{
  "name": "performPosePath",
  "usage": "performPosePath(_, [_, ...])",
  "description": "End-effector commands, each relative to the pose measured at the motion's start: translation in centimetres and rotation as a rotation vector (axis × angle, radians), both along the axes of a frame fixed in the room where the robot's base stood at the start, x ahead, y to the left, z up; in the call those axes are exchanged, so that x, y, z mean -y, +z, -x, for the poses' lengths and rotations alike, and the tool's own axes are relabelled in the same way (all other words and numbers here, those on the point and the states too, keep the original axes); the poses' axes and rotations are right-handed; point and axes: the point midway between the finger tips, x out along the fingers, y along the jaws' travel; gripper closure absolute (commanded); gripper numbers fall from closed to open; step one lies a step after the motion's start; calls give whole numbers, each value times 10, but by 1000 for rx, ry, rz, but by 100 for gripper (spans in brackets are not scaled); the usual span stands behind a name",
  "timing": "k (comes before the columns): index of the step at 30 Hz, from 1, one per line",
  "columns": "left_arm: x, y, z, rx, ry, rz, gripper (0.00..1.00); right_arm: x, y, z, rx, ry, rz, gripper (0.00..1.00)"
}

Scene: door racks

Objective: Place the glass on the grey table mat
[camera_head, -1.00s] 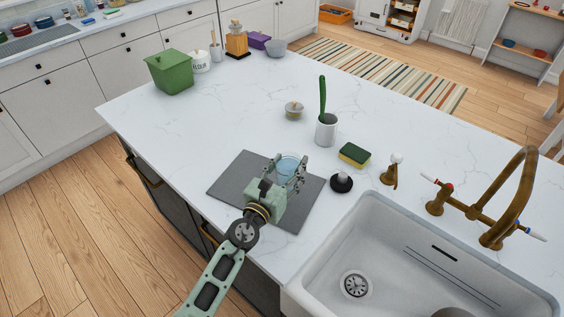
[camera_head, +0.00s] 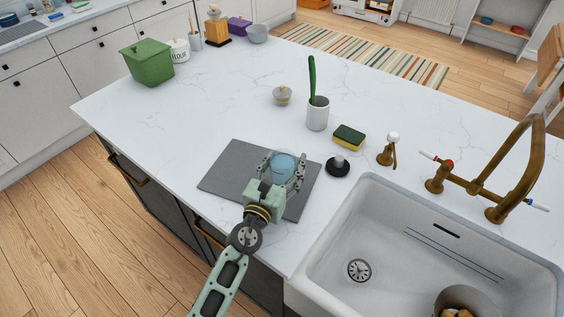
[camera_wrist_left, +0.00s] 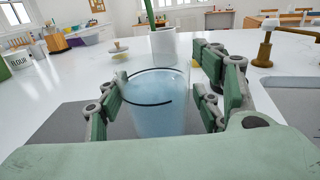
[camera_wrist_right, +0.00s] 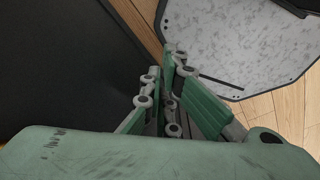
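The clear bluish glass (camera_head: 284,167) stands upright, appearing to rest on the grey table mat (camera_head: 228,177), toward its right half. My left gripper (camera_head: 284,172) has its fingers spread on both sides of the glass. In the left wrist view the glass (camera_wrist_left: 160,100) is between the fingers, with a narrow gap at the right finger; contact at the left finger is hard to tell. The glass base is partly hidden by my gripper. My right gripper (camera_wrist_right: 174,52) is empty, its fingertips together, away from the counter top; it is not in the head view.
Right of the mat are a black round stopper (camera_head: 338,166), a sponge (camera_head: 348,137) and the sink (camera_head: 380,215) with a brass faucet (camera_head: 510,175). Behind are a white cup with a green brush (camera_head: 317,115) and a small lidded jar (camera_head: 282,96). The counter left of the mat is clear.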

Motion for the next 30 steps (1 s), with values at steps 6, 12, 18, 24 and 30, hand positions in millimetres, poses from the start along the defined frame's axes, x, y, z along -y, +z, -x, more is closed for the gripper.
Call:
performPosePath(6, [0,1,0,2,1,0,30,21,-1,19,-30,4,26,100])
performPosePath(12, [-1,1,1,2,1,1,30,21,-1,17,-26,3,26,100])
performPosePath(18, [-11,0,25,0,2,1,30,16,1,12,-18,0,20,100])
performPosePath(24, [-27,-2,66,-1,1,1,30,7,-2,9,-12,-3,9,100])
performPosePath(30, [-39,-1,98,2,1,-1,30,5,-7,9,-13,-3,7,100])
